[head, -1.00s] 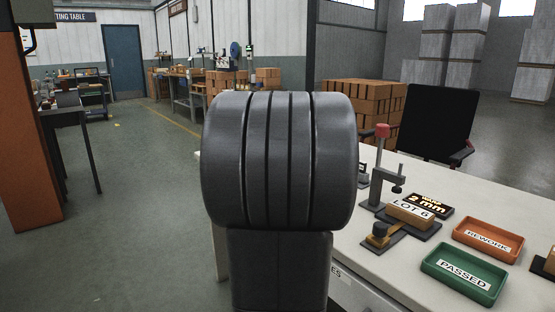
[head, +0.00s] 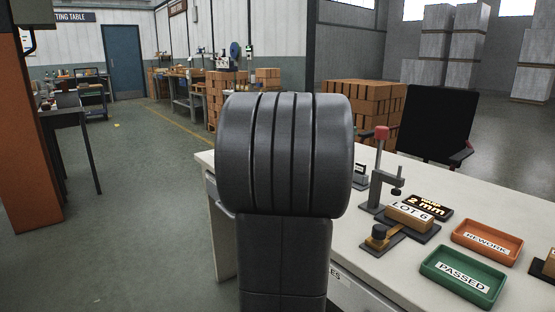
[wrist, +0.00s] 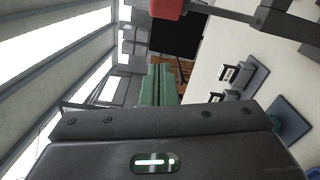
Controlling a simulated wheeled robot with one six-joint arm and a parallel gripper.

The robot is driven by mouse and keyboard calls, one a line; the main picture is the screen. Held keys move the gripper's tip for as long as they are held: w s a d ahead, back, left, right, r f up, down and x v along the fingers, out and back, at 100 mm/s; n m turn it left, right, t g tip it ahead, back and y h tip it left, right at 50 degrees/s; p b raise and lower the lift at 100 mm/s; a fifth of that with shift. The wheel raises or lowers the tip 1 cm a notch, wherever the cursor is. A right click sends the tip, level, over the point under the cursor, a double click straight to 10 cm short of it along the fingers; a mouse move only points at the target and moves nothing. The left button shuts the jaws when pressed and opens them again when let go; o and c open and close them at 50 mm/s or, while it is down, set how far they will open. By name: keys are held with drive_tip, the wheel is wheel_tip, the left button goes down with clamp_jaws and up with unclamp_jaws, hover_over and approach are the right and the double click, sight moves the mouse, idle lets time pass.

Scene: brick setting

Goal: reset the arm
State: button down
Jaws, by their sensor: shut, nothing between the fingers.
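My gripper (wrist: 159,72) shows in the wrist view as a dark grey body with greenish fingers at the middle. The fingers are together and nothing is seen between them. In the head view my own dark grey arm joint and link fill the centre and hide the gripper and part of the bench.
A pale workbench (head: 340,240) stands at the right. On it are a clamp stand with a red knob (head: 381,133), a LOT 6 block (head: 409,216), an orange REWORK tray (head: 487,251) and a green PASSED tray (head: 463,295). A black chair (head: 437,122) stands behind. Open floor lies left.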

drive_tip(key=w+f+n+p, duration=0.3)
drive_tip(key=f+n+p, duration=0.4)
drive_tip(key=p, duration=1.2)
drive_tip(key=shift+w+a+n+p, duration=0.25)
drive_tip(key=shift+a+n+p, duration=0.15)
drive_tip(key=shift+n, duration=0.6)
